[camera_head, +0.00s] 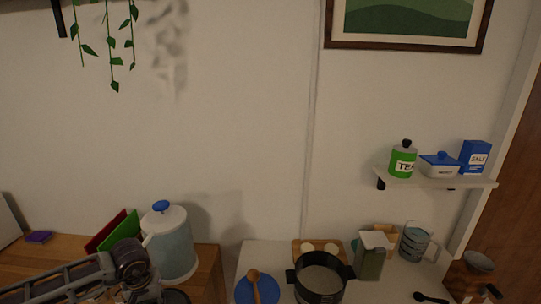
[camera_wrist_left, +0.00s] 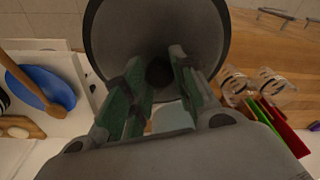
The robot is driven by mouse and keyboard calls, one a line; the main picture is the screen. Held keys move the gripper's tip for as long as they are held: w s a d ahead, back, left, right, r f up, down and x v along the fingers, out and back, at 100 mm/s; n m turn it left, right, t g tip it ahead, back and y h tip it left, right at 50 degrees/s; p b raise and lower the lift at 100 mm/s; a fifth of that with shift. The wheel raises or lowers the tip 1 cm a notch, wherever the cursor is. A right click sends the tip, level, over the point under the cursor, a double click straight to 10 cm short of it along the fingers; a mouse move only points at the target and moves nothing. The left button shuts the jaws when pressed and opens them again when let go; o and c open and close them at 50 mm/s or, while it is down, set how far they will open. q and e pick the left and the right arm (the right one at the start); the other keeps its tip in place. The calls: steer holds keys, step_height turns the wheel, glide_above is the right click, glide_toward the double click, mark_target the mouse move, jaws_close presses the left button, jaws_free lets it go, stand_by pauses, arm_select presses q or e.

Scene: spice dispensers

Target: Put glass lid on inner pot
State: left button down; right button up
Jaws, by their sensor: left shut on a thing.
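A round lid with a dark rim and grey centre (camera_wrist_left: 158,25), apparently the glass lid, fills the top middle of the left wrist view. My left gripper (camera_wrist_left: 160,62) is shut on its dark knob, with a finger on either side. In the head view my left gripper (camera_head: 146,288) is at the bottom left, in front of the white and light-blue canister. A dark round edge (camera_head: 176,297) beside it may be the lid. The dark two-handled pot (camera_head: 320,277), apparently the inner pot, stands open on the white counter to the right. My right gripper is not in view.
A blue bowl (camera_head: 244,291) with a wooden spoon lies between my left gripper and the pot. A green-grey box (camera_head: 370,262) and a glass jug (camera_head: 414,243) stand right of the pot. Red (camera_head: 104,233) and green boards lean behind my left arm.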

mark_target(179, 300)
arm_select(q)
steer(key=shift+w+d+m, duration=0.5)
steer(key=shift+w+m, duration=0.05)
steer(key=shift+m, duration=0.55)
steer(key=shift+m+h, duration=0.3)
steer(key=shift+m, duration=0.3)
steer(key=d, duration=0.1)
steer(key=w+d+f+b, duration=0.1)
steer(key=d, duration=0.3)
steer(key=shift+w+d+f+b, duration=0.1)
steer(key=shift+w+f+b, duration=0.25)
steer(key=s+d+f+b, duration=0.1)
steer(key=d+f+b, duration=0.1)
steer(key=d, duration=0.3)
steer(key=shift+s+d+f+m, duration=0.3)
steer(key=shift+s+d+f, duration=0.1)
steer(key=shift+f, duration=0.5)
steer(key=shift+w, duration=0.1)
